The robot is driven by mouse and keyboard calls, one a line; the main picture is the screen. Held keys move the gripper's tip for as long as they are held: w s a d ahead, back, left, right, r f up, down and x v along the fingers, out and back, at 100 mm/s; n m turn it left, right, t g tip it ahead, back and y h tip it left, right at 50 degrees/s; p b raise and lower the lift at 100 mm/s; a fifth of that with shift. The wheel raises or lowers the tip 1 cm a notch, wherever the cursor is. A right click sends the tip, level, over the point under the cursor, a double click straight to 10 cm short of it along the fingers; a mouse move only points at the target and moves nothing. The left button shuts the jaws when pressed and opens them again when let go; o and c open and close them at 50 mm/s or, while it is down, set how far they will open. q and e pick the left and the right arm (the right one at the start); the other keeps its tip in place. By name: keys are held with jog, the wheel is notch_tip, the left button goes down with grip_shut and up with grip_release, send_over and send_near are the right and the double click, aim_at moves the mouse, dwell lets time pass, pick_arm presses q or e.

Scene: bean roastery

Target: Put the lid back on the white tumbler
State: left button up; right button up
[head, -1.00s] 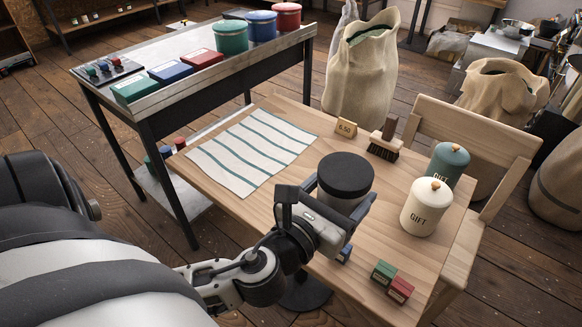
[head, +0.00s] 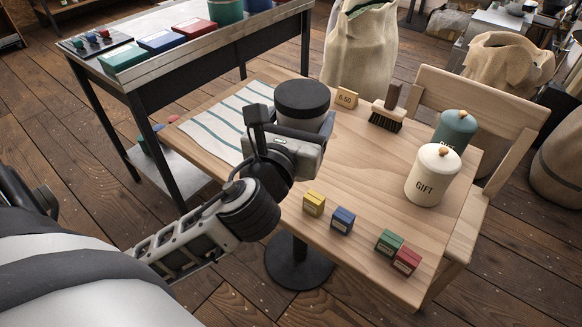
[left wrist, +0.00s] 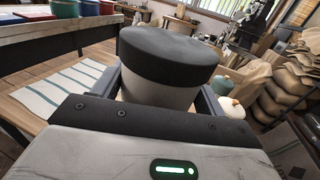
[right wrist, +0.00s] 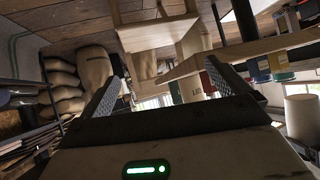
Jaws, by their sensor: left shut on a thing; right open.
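My left gripper (head: 297,130) is shut around the pale body of the white tumbler (head: 300,124). A wide black lid (head: 302,96) sits on top of it, with no gap visible. In the left wrist view the lid (left wrist: 168,52) is above the tumbler's grey-white body (left wrist: 155,94), between the two fingers. The tumbler is upright beside the striped cloth; its base is hidden, so I cannot tell whether it touches the table. My right gripper (right wrist: 160,85) is open and empty in the right wrist view, and out of the head view.
The wooden table (head: 352,150) has a striped cloth (head: 222,118) at left. A price sign (head: 347,97), brush (head: 387,115), white gift canister (head: 428,180) and teal canister (head: 455,130) stand at right. Small boxes (head: 342,220) line the front. The table's middle is clear.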

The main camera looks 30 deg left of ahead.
pick_arm(q)
jog(key=a+y+b, duration=0.1)
jog(key=w+a+n+y+b, duration=0.1)
jog(key=a+b, duration=0.1)
jog(key=shift+w+a+f+n+g+b, duration=0.1)
jog(key=shift+w+a+n+g+b, duration=0.1)
jog(key=shift+n+g+b, duration=0.15)
pick_arm(e)
jog(key=shift+w+a+f+y, duration=0.15)
jog(key=shift+a+f, duration=0.1)
jog(key=shift+f, duration=0.3)
jog(key=shift+w+a+f+y, duration=0.1)
jog(key=shift+a+f+y, duration=0.1)
jog(key=shift+f, duration=0.3)
pick_arm(q)
jog(key=w+a+f+b, duration=0.3)
jog(key=w+a+f, duration=0.4)
jog(key=w+f, duration=0.2)
jog(key=shift+w+f+b, duration=0.15)
jog(key=shift+w+b, duration=0.15)
jog(key=shift+w, duration=0.95)
pick_arm(e)
jog(key=shift+a+f+t, duration=0.1)
jog(key=shift+f+t, duration=0.3)
jog(key=shift+f, duration=0.25)
